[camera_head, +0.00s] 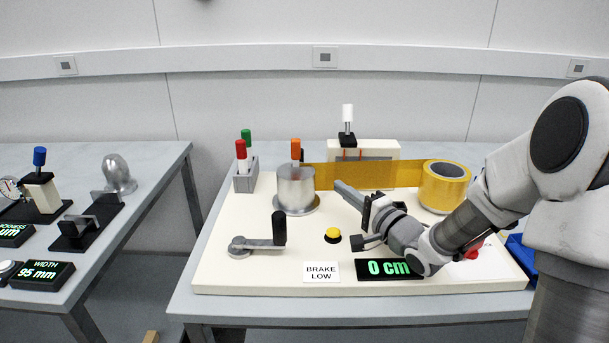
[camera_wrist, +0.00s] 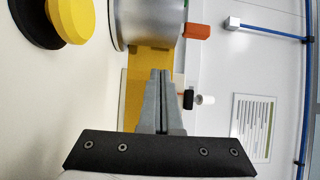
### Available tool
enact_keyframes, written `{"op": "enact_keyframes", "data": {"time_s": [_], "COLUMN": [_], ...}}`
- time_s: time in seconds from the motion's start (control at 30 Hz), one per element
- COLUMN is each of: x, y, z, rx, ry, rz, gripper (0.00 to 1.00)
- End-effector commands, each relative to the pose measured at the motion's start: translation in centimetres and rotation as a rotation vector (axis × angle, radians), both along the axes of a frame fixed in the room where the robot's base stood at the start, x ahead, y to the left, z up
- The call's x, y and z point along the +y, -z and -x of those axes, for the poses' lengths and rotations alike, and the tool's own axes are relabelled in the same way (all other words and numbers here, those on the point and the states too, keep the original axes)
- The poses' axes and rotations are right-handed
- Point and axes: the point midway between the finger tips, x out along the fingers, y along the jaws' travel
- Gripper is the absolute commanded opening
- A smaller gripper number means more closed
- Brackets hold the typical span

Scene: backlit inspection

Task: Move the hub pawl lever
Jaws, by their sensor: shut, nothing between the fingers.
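A silver cylindrical hub (camera_head: 296,187) stands on the cream board, and a small lever with an orange handle (camera_head: 295,149) rises upright at its top. In the wrist view the hub (camera_wrist: 150,22) is at the top and the orange handle (camera_wrist: 196,31) sticks out to its right. My gripper (camera_head: 340,186) is shut and empty, its tips just right of the hub and below the orange handle's height. In the wrist view its fingers (camera_wrist: 159,75) lie together, pointing at the amber strip; they appear apart from the hub. The lever's foot is not clear.
An amber strip (camera_head: 345,176) runs behind to a yellow roll (camera_head: 444,182). A black-handled crank (camera_head: 279,229), a yellow button (camera_head: 333,235), a BRAKE LOW sign (camera_head: 322,272) and a 0 cm display (camera_head: 388,269) are in front. A white-knobbed lever (camera_head: 347,115) and marker holder (camera_head: 246,180) stand behind.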

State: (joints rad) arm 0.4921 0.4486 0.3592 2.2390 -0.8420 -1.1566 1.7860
Motion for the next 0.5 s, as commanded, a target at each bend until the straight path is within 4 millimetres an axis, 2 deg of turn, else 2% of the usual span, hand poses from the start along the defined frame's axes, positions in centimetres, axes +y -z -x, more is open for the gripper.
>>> {"op": "enact_keyframes", "data": {"time_s": [0.17,0.5], "x": [1.0,4.9], "y": [0.0,0.0], "z": [-1.2,-6.9], "rx": [-0.003,-0.003], "ry": [-0.006,-0.006], "rz": [-0.009,-0.006], "gripper": [0.00,0.00]}}
